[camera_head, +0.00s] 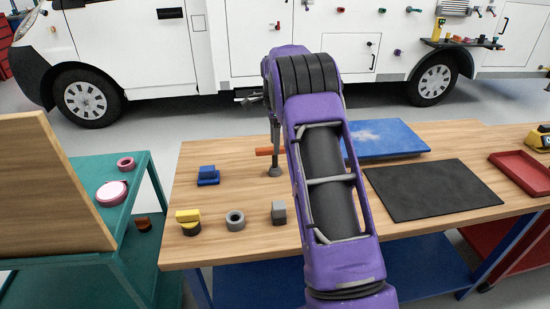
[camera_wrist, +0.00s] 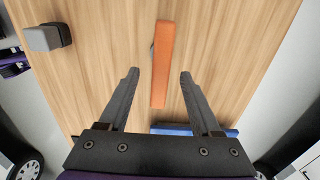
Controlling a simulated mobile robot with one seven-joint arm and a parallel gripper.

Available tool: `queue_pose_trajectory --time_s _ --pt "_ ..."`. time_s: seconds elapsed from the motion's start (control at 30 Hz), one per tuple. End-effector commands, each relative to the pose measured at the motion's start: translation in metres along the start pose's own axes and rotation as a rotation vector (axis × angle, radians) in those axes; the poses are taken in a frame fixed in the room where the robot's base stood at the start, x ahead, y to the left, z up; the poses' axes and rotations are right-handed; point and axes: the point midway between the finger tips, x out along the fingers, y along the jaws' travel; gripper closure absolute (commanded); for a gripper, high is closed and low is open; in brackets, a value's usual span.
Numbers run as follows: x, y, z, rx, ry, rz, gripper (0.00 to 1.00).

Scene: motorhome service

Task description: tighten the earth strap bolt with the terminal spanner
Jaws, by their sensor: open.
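An orange bar (camera_wrist: 162,62), which looks like the handle of the terminal spanner, shows in the wrist view over the wooden bench. A small grey part sits at its left side, mostly hidden. My gripper (camera_wrist: 158,74) is open, its two dark fingers on either side of the bar's near part, with gaps and no visible contact. My purple arm hides part of the bench there. I cannot make out the earth strap bolt for certain.
A grey block (camera_head: 279,212), a grey ring (camera_head: 235,220), a yellow-topped piece (camera_head: 188,216) and a blue piece (camera_head: 207,176) stand on the bench. A blue panel (camera_head: 385,138) and black mat (camera_head: 430,190) lie right. The white motorhome (camera_head: 130,45) stands behind.

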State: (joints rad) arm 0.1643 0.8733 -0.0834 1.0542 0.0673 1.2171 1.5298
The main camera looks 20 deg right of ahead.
Motion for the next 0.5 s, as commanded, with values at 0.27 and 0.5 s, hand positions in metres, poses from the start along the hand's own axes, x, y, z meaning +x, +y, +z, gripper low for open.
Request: queue_pose_trajectory --time_s 0.27,0.5 --pt "0.018 0.0 0.0 0.0 -0.001 0.0 0.35" --pt "0.051 -0.001 0.0 0.001 -0.001 0.003 0.35"
